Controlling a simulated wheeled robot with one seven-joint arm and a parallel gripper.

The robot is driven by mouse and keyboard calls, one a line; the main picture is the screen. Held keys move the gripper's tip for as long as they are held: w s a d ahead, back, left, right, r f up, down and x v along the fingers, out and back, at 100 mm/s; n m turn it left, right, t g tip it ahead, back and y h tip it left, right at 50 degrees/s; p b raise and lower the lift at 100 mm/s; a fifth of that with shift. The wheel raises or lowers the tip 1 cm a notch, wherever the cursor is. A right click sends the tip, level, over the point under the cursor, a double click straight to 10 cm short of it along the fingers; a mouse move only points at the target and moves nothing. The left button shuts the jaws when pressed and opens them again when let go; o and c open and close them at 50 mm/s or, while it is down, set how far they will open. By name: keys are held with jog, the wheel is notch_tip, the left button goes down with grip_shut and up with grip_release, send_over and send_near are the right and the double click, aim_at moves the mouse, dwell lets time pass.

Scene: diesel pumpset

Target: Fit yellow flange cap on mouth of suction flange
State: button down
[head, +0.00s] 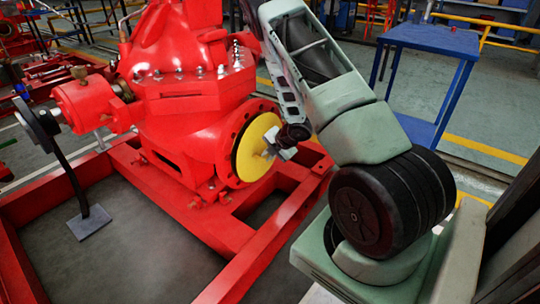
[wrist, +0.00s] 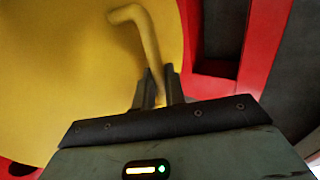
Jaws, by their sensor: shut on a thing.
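The yellow flange cap (head: 246,155) is a round disc standing upright at the mouth of the red suction flange (head: 226,152). The flange's bolted rim shows around its left side. I cannot tell whether the cap touches the flange face or sits slightly off it. In the wrist view the cap (wrist: 70,70) fills the left, and its bent yellow handle (wrist: 146,38) runs down between my fingers. My gripper (head: 272,146) is in front of the cap's right part and shut on the handle; its fingers also show in the wrist view (wrist: 159,88).
The red pump body (head: 185,80) rises above and behind the flange. Red base-frame beams (head: 245,262) run below it, with bare floor between them. A blue table (head: 432,40) stands at the back right. In the wrist view, red metal (wrist: 215,85) lies right of the cap.

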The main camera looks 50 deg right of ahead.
jog(key=shift+w+a, duration=0.15)
jog(key=shift+w, duration=1.05)
jog(key=c, duration=1)
grip_release()
jog(key=shift+o, duration=0.4)
jog(key=shift+r, duration=0.1)
jog(key=shift+w, duration=0.15)
jog(key=shift+r+p, duration=0.15)
jog(key=shift+p, duration=0.15)
jog(key=shift+s+r+p, duration=0.3)
jog(key=shift+r+p, duration=0.15)
jog(key=shift+r, duration=0.1)
jog(key=shift+s+p+v, duration=0.2)
jog(key=shift+p+v, duration=0.55)
jog(key=shift+v, duration=0.45)
jog(key=shift+s+p+v, duration=0.2)
jog(key=shift+p+v, duration=1)
jog(key=shift+v, duration=0.55)
jog(key=shift+s+f, duration=0.1)
jog(key=shift+f, duration=0.05)
